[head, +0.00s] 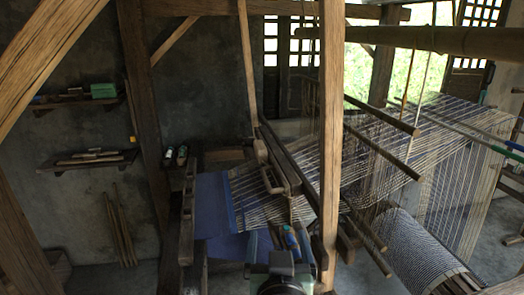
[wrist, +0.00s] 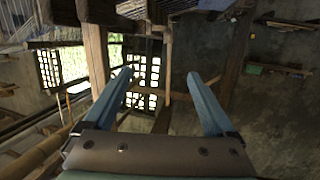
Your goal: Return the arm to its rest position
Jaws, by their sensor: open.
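My gripper (wrist: 158,76) shows in the wrist view with its two blue fingers spread wide and nothing between them. Beyond the fingers are the lattice window and the dark wall, some way off. In the head view my arm (head: 280,272) rises at the bottom centre, in front of the loom's cloth end. The wooden handloom (head: 333,130) fills the middle and right, with blue cloth (head: 212,205) and pale striped warp threads (head: 270,190). The exact gap between my arm and the loom cannot be told.
A thick upright post (head: 333,90) stands just right of my arm. A cloth roll (head: 415,250) lies at the lower right. Wall shelves (head: 88,160) hold small items at the left, with sticks (head: 120,230) leaning below. Some floor at the lower left is clear.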

